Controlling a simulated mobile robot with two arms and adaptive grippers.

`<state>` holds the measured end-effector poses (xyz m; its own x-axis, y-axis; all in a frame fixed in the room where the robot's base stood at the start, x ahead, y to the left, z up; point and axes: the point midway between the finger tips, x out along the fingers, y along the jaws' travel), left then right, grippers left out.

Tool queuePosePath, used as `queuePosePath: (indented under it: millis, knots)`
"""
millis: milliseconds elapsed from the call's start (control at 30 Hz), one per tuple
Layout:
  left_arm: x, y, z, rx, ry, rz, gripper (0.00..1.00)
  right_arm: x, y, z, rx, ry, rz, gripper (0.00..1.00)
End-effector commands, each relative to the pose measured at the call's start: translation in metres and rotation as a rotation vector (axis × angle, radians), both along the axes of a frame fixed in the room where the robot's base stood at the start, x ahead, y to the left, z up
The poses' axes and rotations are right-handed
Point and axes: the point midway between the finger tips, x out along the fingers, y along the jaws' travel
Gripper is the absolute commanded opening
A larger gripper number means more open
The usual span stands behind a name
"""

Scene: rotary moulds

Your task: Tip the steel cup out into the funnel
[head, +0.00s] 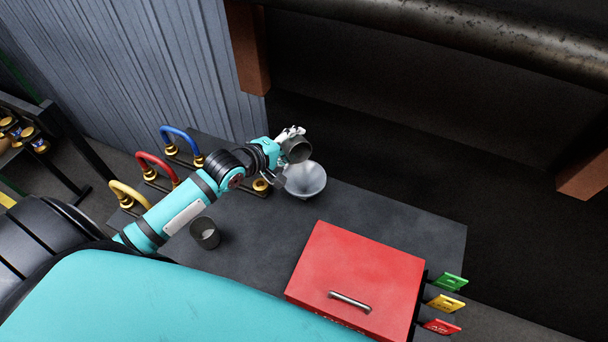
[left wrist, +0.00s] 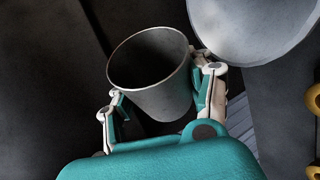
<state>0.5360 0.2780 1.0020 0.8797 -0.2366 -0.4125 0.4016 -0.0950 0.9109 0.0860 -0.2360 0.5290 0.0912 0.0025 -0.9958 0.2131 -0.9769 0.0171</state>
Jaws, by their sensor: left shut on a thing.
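My left gripper (head: 283,152) is shut on the steel cup (head: 297,149), at the upper left edge of the funnel (head: 306,180) in the head view. In the left wrist view, the fingers of my left gripper (left wrist: 158,98) hold the cup (left wrist: 165,97) from both sides. Its mouth shows there, and its inside looks dark, with no contents visible. The pale grey funnel (left wrist: 255,28) shows at the upper right there, close to the cup's rim. I cannot tell exactly how far the cup is tilted. My right gripper is not in view.
A second, dark cup (head: 205,233) with something pale inside stands on the dark table (head: 400,218). A red box (head: 355,270) with a handle is at the front right, by coloured tags (head: 446,303). Blue, red and yellow hoops (head: 155,161) stand at the left.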

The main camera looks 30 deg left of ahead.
Motion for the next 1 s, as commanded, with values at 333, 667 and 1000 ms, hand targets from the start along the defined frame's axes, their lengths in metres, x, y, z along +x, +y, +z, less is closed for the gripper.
queuePosePath:
  millis: [333,667,1000]
  knots:
    - [-0.0014,-0.0018,-0.0003,0.026,-0.018,0.001,0.14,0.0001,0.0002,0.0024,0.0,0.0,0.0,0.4]
    - [-0.0018,-0.0024,-0.0018,0.052,-0.036,0.001,0.14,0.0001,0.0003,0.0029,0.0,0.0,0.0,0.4]
    - [-0.0023,-0.0033,-0.0037,0.078,-0.056,0.002,0.14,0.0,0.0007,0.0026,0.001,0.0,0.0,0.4]
